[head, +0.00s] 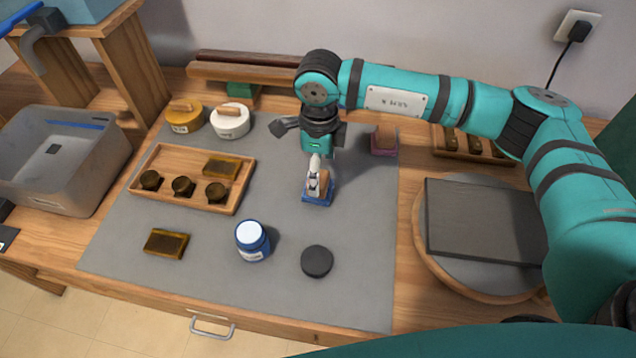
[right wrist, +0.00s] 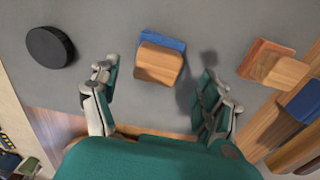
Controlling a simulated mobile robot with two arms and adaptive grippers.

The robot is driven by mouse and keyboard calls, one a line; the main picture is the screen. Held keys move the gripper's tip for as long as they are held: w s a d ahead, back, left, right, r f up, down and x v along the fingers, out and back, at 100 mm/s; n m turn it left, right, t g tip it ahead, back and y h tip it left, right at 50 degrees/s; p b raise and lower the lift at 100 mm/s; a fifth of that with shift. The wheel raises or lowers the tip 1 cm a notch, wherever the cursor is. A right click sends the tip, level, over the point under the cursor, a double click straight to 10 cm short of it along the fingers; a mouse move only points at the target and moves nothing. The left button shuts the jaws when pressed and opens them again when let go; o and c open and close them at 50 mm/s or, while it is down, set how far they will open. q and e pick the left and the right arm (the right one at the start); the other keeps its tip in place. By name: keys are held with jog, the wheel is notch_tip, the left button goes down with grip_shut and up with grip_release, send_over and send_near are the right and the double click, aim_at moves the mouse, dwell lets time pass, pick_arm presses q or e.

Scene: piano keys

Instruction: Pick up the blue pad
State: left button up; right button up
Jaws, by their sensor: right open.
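The blue pad (head: 317,199) lies on the grey mat in the head view, below my right gripper (head: 317,172). It has a wooden handle on top, partly hidden by the gripper. In the right wrist view the blue pad (right wrist: 174,42) shows beneath its wooden handle (right wrist: 159,63). My right gripper (right wrist: 161,72) is open, with one finger on each side of the pad and handle and a visible gap on both sides. Nothing is held in it. My left gripper is not in view.
A black disc (head: 317,261) and a blue-and-white jar (head: 252,240) are in front. A wooden tray (head: 242,195) with dark pieces lies left. A turntable with a dark slab (head: 482,222) is at right.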

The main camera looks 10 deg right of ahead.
notch_tip(320, 180, down, 3)
jog(key=shift+s+a+r+p, duration=0.15)
jog(key=shift+r+p, duration=0.05)
jog(key=shift+p, duration=0.1)
jog(key=shift+f, duration=0.55)
jog(key=c, duration=1.3)
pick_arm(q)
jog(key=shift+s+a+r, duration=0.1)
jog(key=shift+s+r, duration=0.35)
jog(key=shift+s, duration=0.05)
pick_arm(e)
jog(key=shift+o, duration=0.2)
jog(key=shift+r, duration=0.1)
